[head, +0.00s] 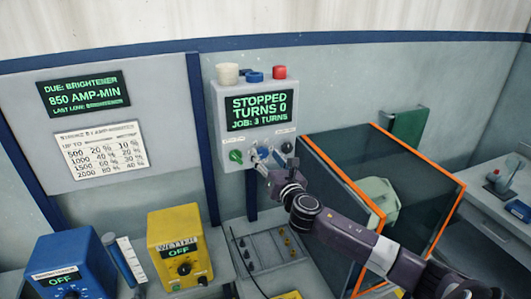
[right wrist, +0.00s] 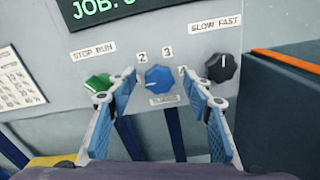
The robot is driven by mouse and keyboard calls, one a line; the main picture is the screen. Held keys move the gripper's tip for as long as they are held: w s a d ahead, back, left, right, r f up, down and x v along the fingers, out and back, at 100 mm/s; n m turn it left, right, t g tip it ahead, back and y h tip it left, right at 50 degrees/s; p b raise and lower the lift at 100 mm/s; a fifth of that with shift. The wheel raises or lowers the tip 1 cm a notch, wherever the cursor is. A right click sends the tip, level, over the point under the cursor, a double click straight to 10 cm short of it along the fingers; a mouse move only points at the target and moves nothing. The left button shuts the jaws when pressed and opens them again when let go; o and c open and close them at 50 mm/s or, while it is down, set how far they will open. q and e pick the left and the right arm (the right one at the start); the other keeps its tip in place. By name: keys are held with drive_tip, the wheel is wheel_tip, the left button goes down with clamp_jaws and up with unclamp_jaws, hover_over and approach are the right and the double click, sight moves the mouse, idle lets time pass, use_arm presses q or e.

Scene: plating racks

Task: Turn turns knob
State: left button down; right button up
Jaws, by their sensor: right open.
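The blue turns knob (right wrist: 158,79) is on the grey control box (head: 218,98), with the numbers 2 and 3 above it and a label below. Its pale mark seems to point left. The box's display (head: 259,110) reads STOPPED, TURNS 0, JOB: 3 TURNS. My right gripper (head: 264,157) is in front of the box's lower face and largely hides the knob in the head view. In the right wrist view the gripper (right wrist: 157,92) is open, one finger on each side of the knob, with gaps showing. My left gripper is not in view.
A green STOP RUN knob (right wrist: 98,84) is left of the turns knob, close to one finger. A black SLOW FAST knob (right wrist: 223,68) is right, close to the other. An orange-edged tank (head: 341,172) stands at right. Yellow (head: 160,226) and blue (head: 52,249) boxes stand at left.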

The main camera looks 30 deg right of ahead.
drive_tip(key=shift+w, duration=0.35)
drive_tip(key=shift+c, duration=0.3)
drive_tip(key=c, duration=1.1)
